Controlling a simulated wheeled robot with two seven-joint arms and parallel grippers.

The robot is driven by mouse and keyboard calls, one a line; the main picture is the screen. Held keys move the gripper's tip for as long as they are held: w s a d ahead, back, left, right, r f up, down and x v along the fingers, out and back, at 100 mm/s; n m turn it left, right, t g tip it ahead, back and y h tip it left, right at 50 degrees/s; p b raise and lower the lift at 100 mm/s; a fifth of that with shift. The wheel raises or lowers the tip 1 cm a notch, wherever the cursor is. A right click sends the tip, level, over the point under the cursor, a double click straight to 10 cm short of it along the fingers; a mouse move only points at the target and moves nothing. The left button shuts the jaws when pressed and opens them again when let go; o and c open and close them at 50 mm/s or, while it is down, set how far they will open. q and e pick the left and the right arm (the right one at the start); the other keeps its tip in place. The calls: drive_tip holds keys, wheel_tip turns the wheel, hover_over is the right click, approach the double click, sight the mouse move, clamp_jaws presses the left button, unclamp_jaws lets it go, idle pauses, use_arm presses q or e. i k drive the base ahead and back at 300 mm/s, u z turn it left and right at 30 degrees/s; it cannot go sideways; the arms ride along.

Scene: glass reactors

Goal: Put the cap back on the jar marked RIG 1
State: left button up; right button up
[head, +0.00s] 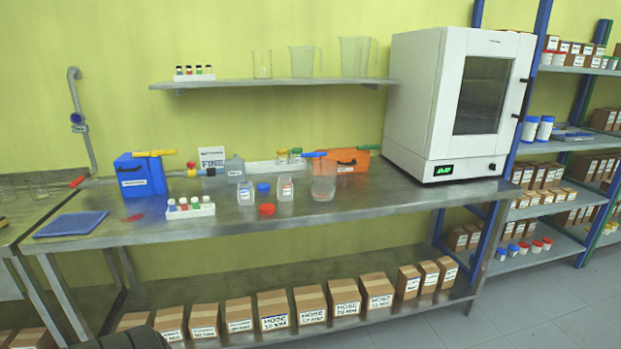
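Two small clear jars with white labels stand on the steel bench: a left jar (245,194) and a right jar (285,190). Both look uncapped. The label writing is too small to read, so I cannot tell which is RIG 1. A blue cap (263,187) lies between the jars, towards the back. A red cap (267,209) lies in front of them, nearer the bench's front edge. Neither of my grippers is in view.
A clear beaker (323,188) stands just right of the jars. A rack of capped vials (191,208) is to their left, with a blue box (141,175) beyond. An orange box (341,161) and a white oven (455,105) stand behind right. The front right bench (390,200) is clear.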

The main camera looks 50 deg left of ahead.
sight(246, 191)
drive_tip(key=i, duration=3.2)
drive_tip(key=u, duration=3.9)
drive_tip(key=k, duration=0.6)
drive_tip(key=u, duration=0.05)
